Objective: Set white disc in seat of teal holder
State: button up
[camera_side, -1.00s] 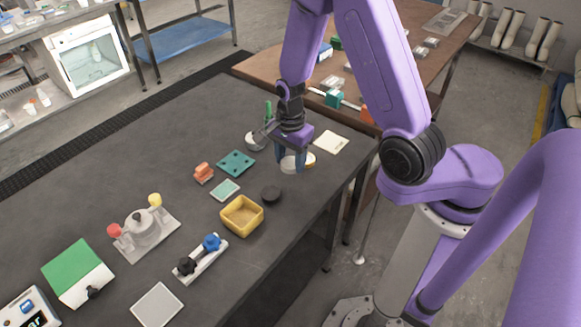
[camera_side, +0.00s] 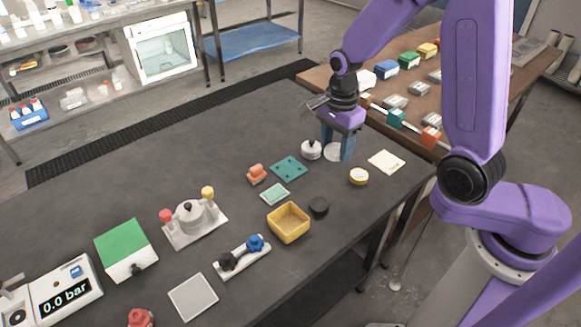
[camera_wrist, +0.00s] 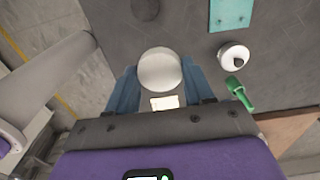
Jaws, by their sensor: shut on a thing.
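The white disc (camera_wrist: 160,69) is held between the two blue fingertips of my gripper (camera_wrist: 158,84), which is shut on it in the wrist view. In the side view the disc (camera_side: 333,152) shows low between the fingers of my gripper (camera_side: 337,150), near the table's far right part. I cannot tell its exact height over the table. The teal holder (camera_side: 289,169), a flat plate with small holes, lies left of my gripper, apart from the disc. Part of it shows at the top of the wrist view (camera_wrist: 231,14).
A white knobbed lid (camera_side: 311,150) stands close left of my gripper. A black puck (camera_side: 319,206) and yellow bin (camera_side: 288,222) are nearer. A green-handled tool (camera_wrist: 240,93) shows beside the lid.

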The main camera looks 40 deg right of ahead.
jog(key=w+a+f, duration=0.2)
jog(key=w+f, duration=0.2)
jog(key=w, duration=0.5)
send_over(289, 168)
notch_tip(289, 168, down, 6)
jog(key=shift+s+r, duration=0.15)
jog(key=shift+r, duration=0.1)
jog(key=shift+a+f, duration=0.1)
jog(key=shift+f, duration=1.55)
jog(key=shift+f, duration=0.1)
jog(key=o, duration=1.1)
jog(key=shift+o, duration=0.2)
notch_tip(289, 168, up, 12)
